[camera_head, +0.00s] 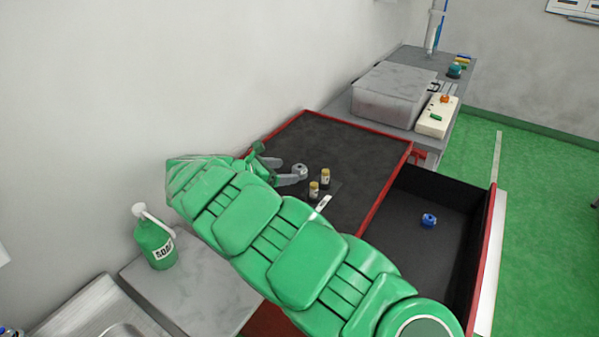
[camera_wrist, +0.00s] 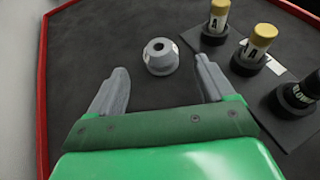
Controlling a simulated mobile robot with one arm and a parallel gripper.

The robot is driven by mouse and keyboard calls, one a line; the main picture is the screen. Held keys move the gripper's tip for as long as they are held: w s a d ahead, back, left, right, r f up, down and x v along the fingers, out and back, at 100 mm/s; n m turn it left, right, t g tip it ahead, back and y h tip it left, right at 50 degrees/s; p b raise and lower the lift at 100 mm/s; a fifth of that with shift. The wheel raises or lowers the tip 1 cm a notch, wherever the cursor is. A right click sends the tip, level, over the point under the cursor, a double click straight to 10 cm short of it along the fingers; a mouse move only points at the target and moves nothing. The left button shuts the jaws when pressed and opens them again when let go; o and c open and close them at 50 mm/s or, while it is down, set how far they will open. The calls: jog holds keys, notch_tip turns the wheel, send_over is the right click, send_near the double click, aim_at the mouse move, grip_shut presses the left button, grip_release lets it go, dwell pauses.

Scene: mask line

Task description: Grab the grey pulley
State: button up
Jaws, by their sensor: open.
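The grey pulley (camera_wrist: 160,57) is a small round piece with a hole in its top. It stands on the dark table top just beyond and between my fingertips in the wrist view, nearer the right finger. In the head view the pulley (camera_head: 299,170) shows at the end of my gripper (camera_head: 283,172), which is low over the table. My gripper (camera_wrist: 163,75) is open and empty in the wrist view, with one grey finger on each side. The right fingertip is very close to the pulley; I cannot tell whether they touch.
Yellow-capped bottles (camera_wrist: 258,45) and a dark bottle (camera_wrist: 301,92) stand on a black plate right of my gripper. The table's red rim (camera_wrist: 44,70) runs along the left. An open drawer (camera_head: 405,235) holds a blue part (camera_head: 428,220). A soap bottle (camera_head: 154,240) stands left.

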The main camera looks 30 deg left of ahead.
aim_at(294, 170)
jog(key=x, duration=0.5)
jog(key=shift+w+d, duration=0.1)
jog(key=shift+c, duration=0.3)
jog(key=c, duration=1.1)
